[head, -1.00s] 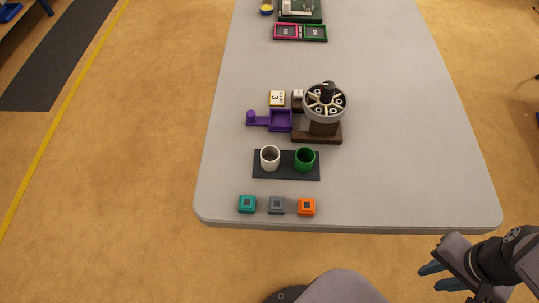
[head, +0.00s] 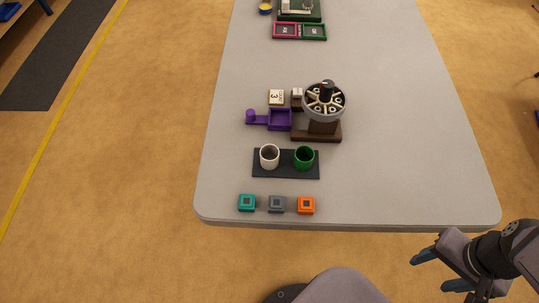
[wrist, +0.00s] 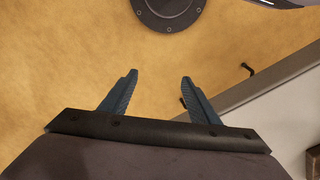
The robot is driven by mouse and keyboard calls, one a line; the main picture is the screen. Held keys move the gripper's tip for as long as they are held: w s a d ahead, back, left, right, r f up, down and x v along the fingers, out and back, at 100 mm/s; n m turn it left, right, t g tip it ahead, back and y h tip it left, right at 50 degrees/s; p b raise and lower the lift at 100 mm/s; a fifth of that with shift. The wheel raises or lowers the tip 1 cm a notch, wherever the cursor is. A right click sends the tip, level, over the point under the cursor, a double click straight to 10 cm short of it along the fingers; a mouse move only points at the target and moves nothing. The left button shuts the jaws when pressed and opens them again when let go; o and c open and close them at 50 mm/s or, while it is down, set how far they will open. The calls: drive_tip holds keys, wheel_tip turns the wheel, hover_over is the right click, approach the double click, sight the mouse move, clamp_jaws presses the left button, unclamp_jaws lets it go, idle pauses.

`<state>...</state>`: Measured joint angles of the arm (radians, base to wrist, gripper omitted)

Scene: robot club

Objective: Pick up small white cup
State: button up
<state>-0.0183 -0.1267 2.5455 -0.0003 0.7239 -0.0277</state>
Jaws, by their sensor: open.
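The small white cup (head: 269,157) stands upright on the left part of a dark mat (head: 286,174) near the table's front edge. A green cup (head: 304,158) stands beside it on the right, apart from it. My gripper (head: 422,270) is at the lower right of the head view, off the table's front edge and well away from the white cup. In the wrist view my gripper (wrist: 158,85) is open, with nothing between its two blue fingers. The cup is not in the wrist view.
Teal (head: 247,203), grey (head: 277,204) and orange (head: 306,205) blocks lie in front of the mat. Behind it stand a purple tray (head: 279,120) and a brown-based device with a round wheel (head: 324,101). The table's right side (head: 410,150) is clear.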

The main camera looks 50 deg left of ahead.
drive_tip(key=w+a+r+n+p, duration=0.4)
drive_tip(key=w+a+r+n, duration=0.15)
drive_tip(key=a+n, duration=0.3)
wheel_tip(320, 180, up, 7)
drive_tip(key=n+p, duration=1)
drive_tip(key=n, duration=1.9)
hover_over(270, 153)
drive_tip(key=s+d, duration=0.1)
drive_tip(key=s, duration=0.1)
drive_tip(key=shift+w+d+f+p, duration=0.15)
drive_tip(key=shift+f+p, duration=0.3)
drive_tip(key=shift+f, duration=1.5)
drive_tip(key=shift+w+d+f+p, duration=0.15)
drive_tip(key=shift+f+p, duration=0.3)
drive_tip(key=shift+f, duration=1.5)
drive_tip(key=shift+a, duration=0.1)
drive_tip(key=c, duration=1.1)
